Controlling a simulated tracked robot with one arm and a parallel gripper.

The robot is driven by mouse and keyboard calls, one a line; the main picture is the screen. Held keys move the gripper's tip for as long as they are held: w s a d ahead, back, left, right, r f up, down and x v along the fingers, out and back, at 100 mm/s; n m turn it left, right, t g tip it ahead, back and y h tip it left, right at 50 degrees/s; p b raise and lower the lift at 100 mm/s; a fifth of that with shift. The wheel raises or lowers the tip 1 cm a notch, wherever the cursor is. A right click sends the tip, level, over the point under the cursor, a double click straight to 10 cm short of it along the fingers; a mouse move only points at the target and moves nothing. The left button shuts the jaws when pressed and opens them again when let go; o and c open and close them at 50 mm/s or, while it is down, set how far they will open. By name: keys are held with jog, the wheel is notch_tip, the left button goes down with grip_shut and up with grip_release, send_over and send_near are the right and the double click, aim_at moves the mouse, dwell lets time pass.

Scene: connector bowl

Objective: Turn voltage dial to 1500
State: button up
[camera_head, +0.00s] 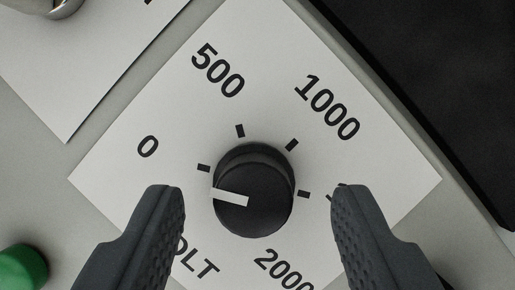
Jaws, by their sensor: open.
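The voltage dial (265,213) is a round black knob with a white pointer line. The pointer faces left and slightly up, roughly toward the tick nearest the 0 label. The dial sits on a white label plate (270,60) printed 0, 500, 1000, 2000 and a partly covered "OLT". The spot between 1000 and 2000, at the right, is mostly hidden by my right finger. My gripper (258,190) is open, with one dark finger left and one right of the dial. Clear gaps show between both fingers and the knob, and nothing is held.
A green round button (22,270) is at the lower left edge. A second white label plate (75,85) and a shiny metal part (45,7) are at the upper left. A black panel (440,90) fills the upper right. The grey surface between them is flat.

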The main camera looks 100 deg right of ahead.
jog(key=shift+a+f, duration=0.3)
jog(key=shift+f, duration=0.3)
jog(key=c, duration=1)
jog(key=shift+o, duration=0.2)
jog(key=shift+d, duration=0.35)
jog(key=shift+a, duration=0.2)
